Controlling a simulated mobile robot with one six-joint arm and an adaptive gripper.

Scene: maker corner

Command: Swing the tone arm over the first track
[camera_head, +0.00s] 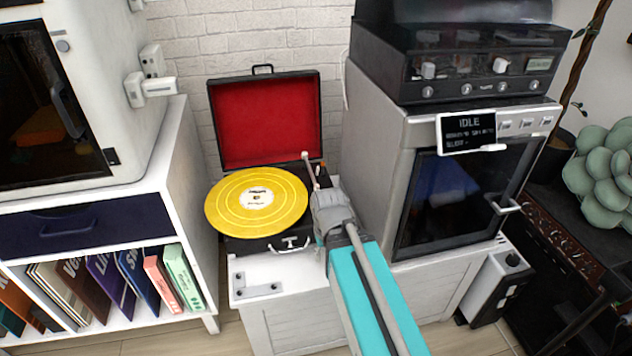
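A portable record player (267,117) stands open on a white cabinet, its red-lined lid raised at the back. A yellow record (232,214) with a pale label lies on its platter. The tone arm (310,169) shows as a thin pale rod at the right of the record, with a round knob at its upper end. It is outside the record's edge in the picture. My gripper (328,200) is at the player's right front corner, beside the lower end of the tone arm. It hides that corner. Its fingers are too small and overlapped to tell whether they touch anything.
A grey machine (372,165) with a dark door and an "IDLE" display stands close at the right. A white shelf (185,130) with record sleeves is at the left. The cabinet top (265,273) has bare room in front of the player, with a small grey plate.

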